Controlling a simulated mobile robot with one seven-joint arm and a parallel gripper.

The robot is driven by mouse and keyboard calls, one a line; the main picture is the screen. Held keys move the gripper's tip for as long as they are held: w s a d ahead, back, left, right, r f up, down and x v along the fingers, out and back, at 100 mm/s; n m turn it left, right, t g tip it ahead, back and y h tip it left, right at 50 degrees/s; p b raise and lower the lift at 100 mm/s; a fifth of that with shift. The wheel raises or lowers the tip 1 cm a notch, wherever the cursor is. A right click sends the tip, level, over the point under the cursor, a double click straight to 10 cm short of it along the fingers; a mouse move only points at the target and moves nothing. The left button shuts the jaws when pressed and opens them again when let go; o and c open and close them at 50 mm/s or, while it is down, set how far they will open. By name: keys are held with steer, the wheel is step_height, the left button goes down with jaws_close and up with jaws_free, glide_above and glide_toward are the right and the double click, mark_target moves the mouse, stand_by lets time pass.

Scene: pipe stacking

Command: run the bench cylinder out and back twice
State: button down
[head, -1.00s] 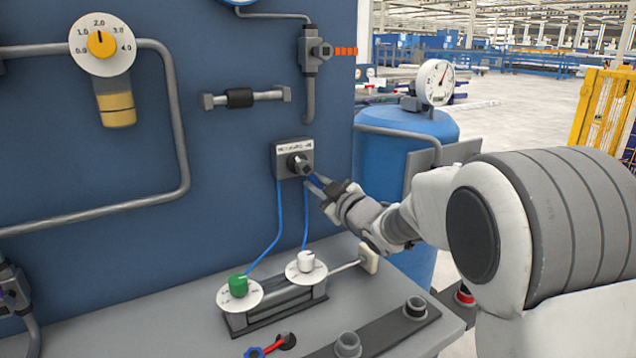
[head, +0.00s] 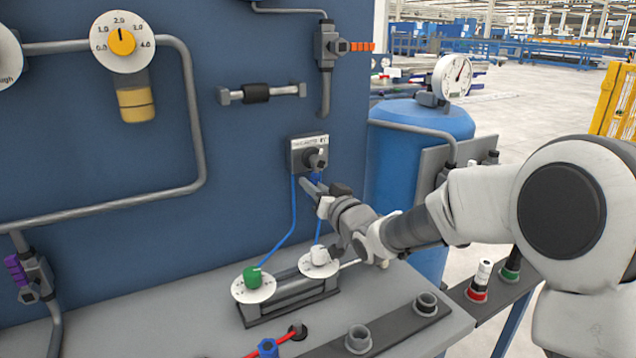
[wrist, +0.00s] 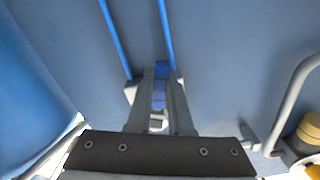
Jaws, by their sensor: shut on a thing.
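The hand valve (head: 303,155) is a grey labelled box on the blue panel with two blue hoses below it. My gripper (head: 313,188) is at its lower front, shut on the valve's blue lever (head: 317,178). In the wrist view the fingers of my gripper (wrist: 159,85) close around the blue lever (wrist: 161,72), pointing at the panel. The bench cylinder (head: 290,300) lies on the bench below, with a green knob (head: 252,277) and a white knob (head: 319,256) on round dials. Its rod (head: 349,263) shows at the right, its outer end hidden by my gripper.
A pressure regulator (head: 122,42) with a dial and grey pipes are fixed to the panel at upper left. A blue tank (head: 420,130) with a gauge (head: 453,75) stands right of the panel. Sockets (head: 359,338) line the bench front; red and green buttons (head: 478,284) are at right.

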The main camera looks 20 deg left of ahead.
steer(key=shift+s+a+r+m+p, duration=0.15)
steer(key=shift+s+a+m+p, duration=0.05)
steer(key=shift+m, duration=0.55)
steer(key=shift+s+a+r+m+p, duration=0.15)
steer(key=shift+s+m, duration=0.1)
steer(key=shift+m, duration=0.45)
steer(key=shift+s+a+r+m+p, duration=0.15)
steer(key=shift+s+a+m+p, duration=0.05)
steer(key=shift+m, duration=0.55)
steer(key=c, duration=0.8)
jaws_free()
steer(key=p+v, duration=0.2)
steer(key=v, duration=1.5)
steer(key=shift+s+d+p, duration=0.1)
steer(key=shift+s+p, duration=0.15)
steer(key=shift+p, duration=0.05)
